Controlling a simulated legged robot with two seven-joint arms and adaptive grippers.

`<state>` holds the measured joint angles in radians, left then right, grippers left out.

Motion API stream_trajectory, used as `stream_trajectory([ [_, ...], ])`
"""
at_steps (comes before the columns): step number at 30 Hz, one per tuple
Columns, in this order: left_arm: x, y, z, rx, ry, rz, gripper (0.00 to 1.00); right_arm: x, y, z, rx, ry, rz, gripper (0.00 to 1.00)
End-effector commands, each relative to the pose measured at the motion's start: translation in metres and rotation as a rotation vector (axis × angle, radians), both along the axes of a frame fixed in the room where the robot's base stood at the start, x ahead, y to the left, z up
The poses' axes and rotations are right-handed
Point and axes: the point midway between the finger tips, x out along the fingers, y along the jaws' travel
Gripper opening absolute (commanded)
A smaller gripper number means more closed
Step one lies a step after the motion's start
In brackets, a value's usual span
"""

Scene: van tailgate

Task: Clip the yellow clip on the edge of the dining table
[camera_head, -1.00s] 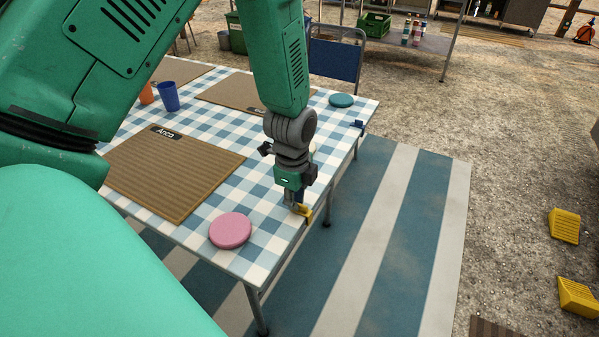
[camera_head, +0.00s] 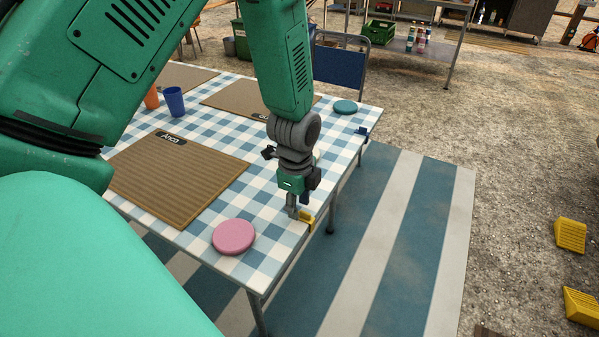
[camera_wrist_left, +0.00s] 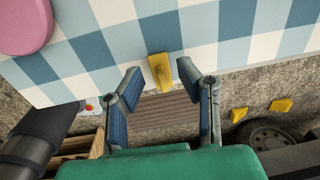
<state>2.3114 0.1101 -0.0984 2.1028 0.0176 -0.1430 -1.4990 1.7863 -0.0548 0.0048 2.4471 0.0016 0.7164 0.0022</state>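The yellow clip (camera_head: 307,219) sits at the near right edge of the dining table (camera_head: 262,275), which has a blue and white checked top. In the left wrist view the clip (camera_wrist_left: 160,72) straddles the table edge, part on the top and part past it. My left gripper (camera_head: 298,207) points down over this edge. In the left wrist view its two fingers (camera_wrist_left: 159,82) are spread, one on each side of the clip, with gaps to it. It holds nothing that I can see. My right gripper is not in view.
A pink disc (camera_head: 233,237) lies near the table corner. A brown placemat (camera_head: 180,180), a blue cup (camera_head: 173,102) and a teal disc (camera_head: 345,107) are further back. A blue clip (camera_head: 362,133) is on the right edge. A blue chair (camera_head: 340,67) stands behind. The striped rug (camera_head: 395,240) is clear.

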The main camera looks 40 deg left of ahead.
Motion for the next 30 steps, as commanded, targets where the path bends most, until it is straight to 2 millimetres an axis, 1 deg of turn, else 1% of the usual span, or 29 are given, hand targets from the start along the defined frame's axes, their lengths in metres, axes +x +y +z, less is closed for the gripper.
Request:
stream_trajectory([
  [9, -0.002, 0.000, 0.065, 0.000, -0.005, 0.000, 0.31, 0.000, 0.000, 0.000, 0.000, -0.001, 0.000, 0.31],
  [12, -0.003, 0.000, 0.083, 0.001, -0.003, -0.001, 0.31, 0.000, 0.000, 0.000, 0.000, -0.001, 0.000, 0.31],
  [15, -0.004, 0.000, 0.097, -0.001, -0.001, 0.000, 0.31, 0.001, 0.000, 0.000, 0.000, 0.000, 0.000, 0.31],
  [18, -0.005, 0.000, 0.106, 0.000, 0.001, 0.000, 0.31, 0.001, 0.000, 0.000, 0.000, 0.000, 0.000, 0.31],
  [21, -0.005, 0.000, 0.110, 0.000, 0.001, 0.000, 0.31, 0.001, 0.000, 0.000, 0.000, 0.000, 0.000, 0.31],
  [30, -0.006, 0.000, 0.111, 0.000, 0.002, 0.000, 0.31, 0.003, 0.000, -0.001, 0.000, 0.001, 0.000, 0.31],
])
